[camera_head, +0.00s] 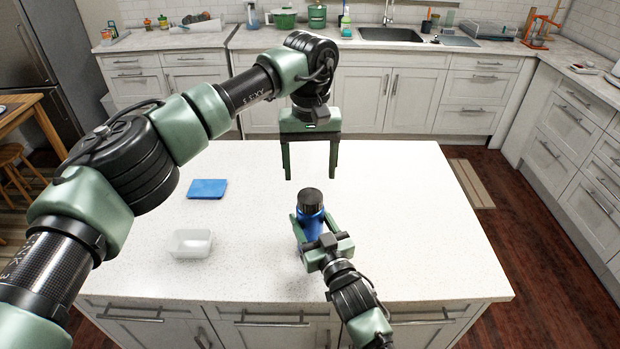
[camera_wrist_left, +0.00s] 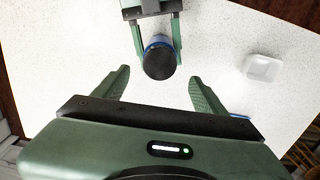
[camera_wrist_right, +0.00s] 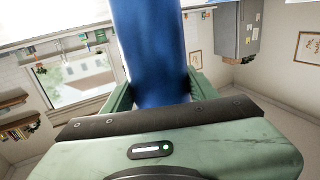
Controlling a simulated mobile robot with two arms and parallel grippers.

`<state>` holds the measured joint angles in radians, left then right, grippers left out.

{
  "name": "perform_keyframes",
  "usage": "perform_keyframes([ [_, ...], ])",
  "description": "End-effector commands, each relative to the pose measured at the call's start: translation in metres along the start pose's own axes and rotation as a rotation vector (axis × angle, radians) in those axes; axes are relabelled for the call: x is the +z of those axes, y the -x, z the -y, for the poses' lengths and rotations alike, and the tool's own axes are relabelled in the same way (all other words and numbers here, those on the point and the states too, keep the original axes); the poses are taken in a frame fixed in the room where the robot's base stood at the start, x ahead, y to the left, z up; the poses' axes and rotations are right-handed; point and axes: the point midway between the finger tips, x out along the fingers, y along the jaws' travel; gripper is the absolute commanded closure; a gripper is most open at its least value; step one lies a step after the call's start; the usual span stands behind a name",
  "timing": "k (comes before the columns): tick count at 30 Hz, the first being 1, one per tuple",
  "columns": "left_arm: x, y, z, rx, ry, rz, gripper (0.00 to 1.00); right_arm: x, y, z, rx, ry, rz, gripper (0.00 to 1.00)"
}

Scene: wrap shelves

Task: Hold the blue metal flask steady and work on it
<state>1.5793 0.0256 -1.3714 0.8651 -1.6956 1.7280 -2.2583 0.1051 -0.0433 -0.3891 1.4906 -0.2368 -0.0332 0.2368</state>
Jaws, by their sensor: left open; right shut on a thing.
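The blue metal flask (camera_head: 311,221) stands upright on the white island top, with a black lid (camera_head: 310,196) on it. My right gripper (camera_head: 306,220) is shut on the flask's body from the near side. In the right wrist view the blue body (camera_wrist_right: 152,50) rises between the fingers. My left gripper (camera_head: 310,176) is open and empty above and slightly beyond the flask, fingers pointing down. In the left wrist view the black lid (camera_wrist_left: 159,63) shows ahead of the open fingers (camera_wrist_left: 160,88), apart from them.
A blue flat lid (camera_head: 207,189) and a clear empty container (camera_head: 190,243) lie on the island top (camera_head: 420,230) to the left. The right side of the top is clear. Cabinets and a sink (camera_head: 392,34) line the back wall.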

Motion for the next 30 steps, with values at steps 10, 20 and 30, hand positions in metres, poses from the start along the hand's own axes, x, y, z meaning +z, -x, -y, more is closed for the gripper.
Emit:
perform_keyframes([
  [10, 0.001, -0.041, 0.000, 0.000, -0.054, 0.004, 0.28, 0.003, 0.001, 0.000, 0.001, 0.000, 0.005, 1.00],
  [20, 0.000, -0.077, 0.000, 0.001, -0.053, 0.001, 0.28, 0.003, 0.001, 0.000, 0.001, 0.000, 0.006, 1.00],
  [30, 0.000, -0.080, 0.000, 0.000, -0.053, 0.001, 0.34, 0.003, 0.001, 0.000, 0.001, 0.000, 0.007, 1.00],
])
